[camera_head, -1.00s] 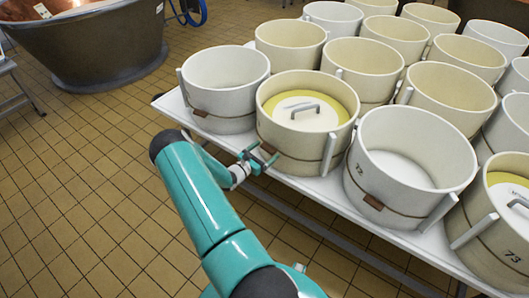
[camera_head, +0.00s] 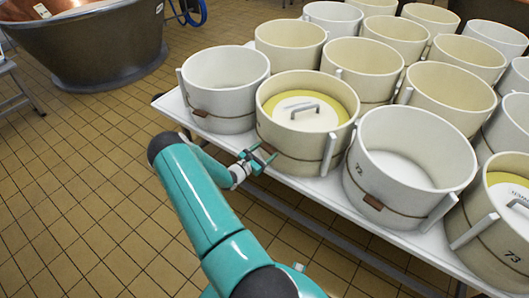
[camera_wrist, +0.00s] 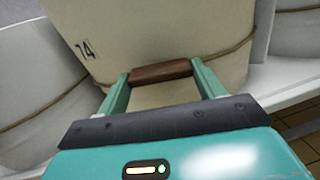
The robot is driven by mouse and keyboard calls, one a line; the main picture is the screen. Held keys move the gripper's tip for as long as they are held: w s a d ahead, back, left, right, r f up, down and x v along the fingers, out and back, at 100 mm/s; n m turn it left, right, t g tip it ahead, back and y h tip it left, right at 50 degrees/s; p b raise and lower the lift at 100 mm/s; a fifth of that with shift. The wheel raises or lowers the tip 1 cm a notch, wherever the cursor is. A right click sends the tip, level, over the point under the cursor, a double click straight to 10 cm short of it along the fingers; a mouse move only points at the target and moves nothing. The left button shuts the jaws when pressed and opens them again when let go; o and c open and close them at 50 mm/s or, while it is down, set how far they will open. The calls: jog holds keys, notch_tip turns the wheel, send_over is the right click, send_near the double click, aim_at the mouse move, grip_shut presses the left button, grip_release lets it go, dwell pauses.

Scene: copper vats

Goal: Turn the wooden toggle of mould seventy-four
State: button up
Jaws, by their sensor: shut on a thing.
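Mould seventy-four (camera_head: 285,135) is a cream round mould with a yellow ring and a handled white lid inside, at the front edge of the table. Its "74" label shows in the wrist view, where the mould (camera_wrist: 170,35) fills the upper middle. The brown wooden toggle (camera_wrist: 161,72) lies nearly level across the mould's cord, slightly tilted with its right end higher. My teal gripper (camera_wrist: 160,82) has one finger at each end of the toggle and is shut on it. In the head view my gripper (camera_head: 259,157) is against the mould's front left side and hides the toggle.
The white table (camera_head: 310,185) carries several other moulds close together. Mould seventy-two (camera_head: 400,180) stands to the right, and a white mould (camera_head: 225,85) to the left. A grey upright slat (camera_head: 328,152) is on mould seventy-four's right side. The tiled floor (camera_head: 70,190) at left is clear.

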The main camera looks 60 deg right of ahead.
jog(key=m, duration=0.8)
jog(key=shift+w+m, duration=0.1)
jog(key=shift+m, duration=0.2)
jog(key=m, duration=0.4)
jog(key=shift+m, duration=0.3)
jog(key=shift+r+m, duration=0.1)
jog(key=shift+m, duration=1.8)
jog(key=o, duration=1)
